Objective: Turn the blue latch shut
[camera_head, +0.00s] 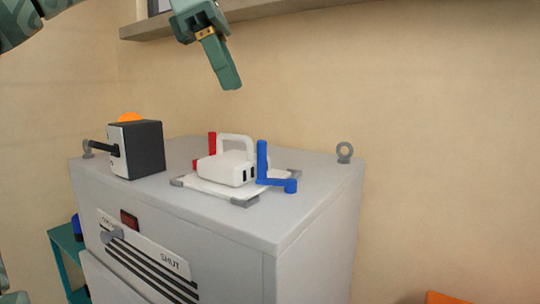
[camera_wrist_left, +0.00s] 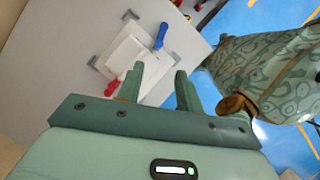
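The blue latch (camera_head: 262,162) is on the right side of a white block with a handle (camera_head: 232,168). It has one bar standing upright and a short arm ending in a knob at its foot. It also shows in the left wrist view (camera_wrist_left: 161,36) at the edge of the white block. My left gripper (camera_head: 228,84) is in the air above and behind the white block, well clear of the latch. In the left wrist view my left gripper (camera_wrist_left: 160,77) has its two fingers apart with nothing between them. My right gripper is in neither view.
A red latch (camera_head: 212,143) is on the block's left side. A dark box (camera_head: 145,150) with an orange top stands left on the grey cabinet (camera_head: 300,212). A ring (camera_head: 344,152) stands at the right back. A shelf (camera_head: 280,14) runs along the wall above.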

